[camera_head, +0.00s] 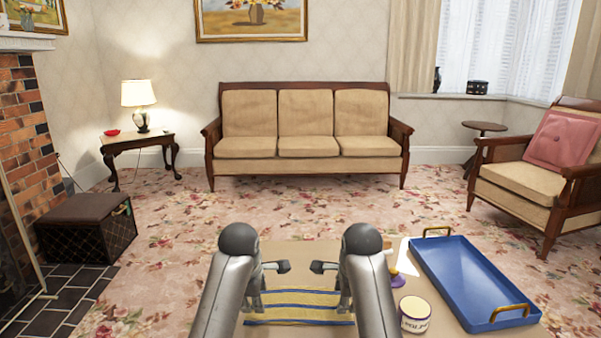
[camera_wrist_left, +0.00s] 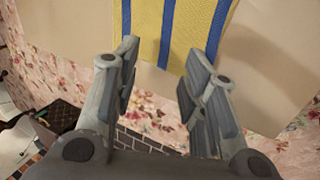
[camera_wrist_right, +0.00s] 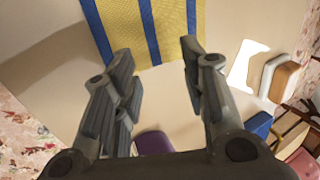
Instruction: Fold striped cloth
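The striped cloth (camera_head: 300,307), yellow with blue stripes, lies flat on a beige table between my arms; my arms hide parts of its sides in the head view. My left gripper (camera_head: 271,284) is at the cloth's left side, and my right gripper (camera_head: 331,284) is at its right side. In the left wrist view, the fingers (camera_wrist_left: 163,55) are spread and empty, with a cloth edge (camera_wrist_left: 180,25) just beyond the tips. In the right wrist view, the fingers (camera_wrist_right: 156,55) are also spread and empty, with the cloth (camera_wrist_right: 125,25) beyond them. Contact with the cloth cannot be told.
A blue tray (camera_head: 470,278) with gold handles sits on the table's right side. A round labelled jar (camera_head: 414,314) and a small purple-based item (camera_head: 397,281) stand between the tray and my right arm. A sofa (camera_head: 305,140) stands farther back, beyond open carpet.

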